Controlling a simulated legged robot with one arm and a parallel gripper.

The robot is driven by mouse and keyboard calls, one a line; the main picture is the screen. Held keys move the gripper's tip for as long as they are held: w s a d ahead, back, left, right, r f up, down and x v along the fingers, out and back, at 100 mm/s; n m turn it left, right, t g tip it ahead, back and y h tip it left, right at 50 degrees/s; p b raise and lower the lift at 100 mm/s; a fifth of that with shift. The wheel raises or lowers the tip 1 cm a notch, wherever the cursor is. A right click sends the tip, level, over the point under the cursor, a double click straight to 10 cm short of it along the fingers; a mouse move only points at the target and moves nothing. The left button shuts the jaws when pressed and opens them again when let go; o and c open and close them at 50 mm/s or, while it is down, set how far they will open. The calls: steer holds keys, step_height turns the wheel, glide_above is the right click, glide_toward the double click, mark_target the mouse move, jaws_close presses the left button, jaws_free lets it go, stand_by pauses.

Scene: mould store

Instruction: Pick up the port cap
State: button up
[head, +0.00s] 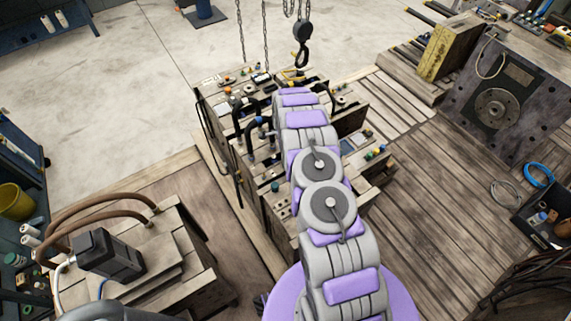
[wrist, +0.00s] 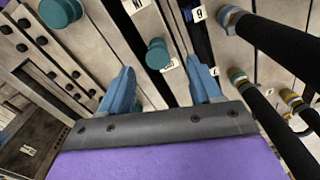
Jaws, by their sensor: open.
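A teal port cap (wrist: 158,53) stands on the pale mould face in the wrist view, with a small white label partly showing beside its base. A second teal cap (wrist: 60,12) sits at the upper left, outside the jaws. My gripper (wrist: 161,65) has its two blue fingers apart, one on each side of the nearer cap and clear of it. Nothing is held. In the head view my arm reaches over the mould block (head: 252,180) and hides my gripper. A small teal cap (head: 275,187) shows on the block's near part, left of my arm.
Black hoses with banded fittings (wrist: 237,77) run close along the right of my gripper. In the head view a chain hook (head: 302,48) hangs behind the block. A plate with a round flange (head: 497,108) stands at right. Plank floor between is partly open.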

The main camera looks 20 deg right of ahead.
steer(key=shift+s+d+f+b, duration=0.1)
steer(key=shift+f+b, duration=0.35)
steer(key=shift+f, duration=1.15)
steer(key=shift+s+d+f+b, duration=0.1)
steer(key=shift+f+b, duration=0.35)
steer(key=shift+f, duration=1.1)
steer(key=shift+c, duration=0.2)
jaws_close()
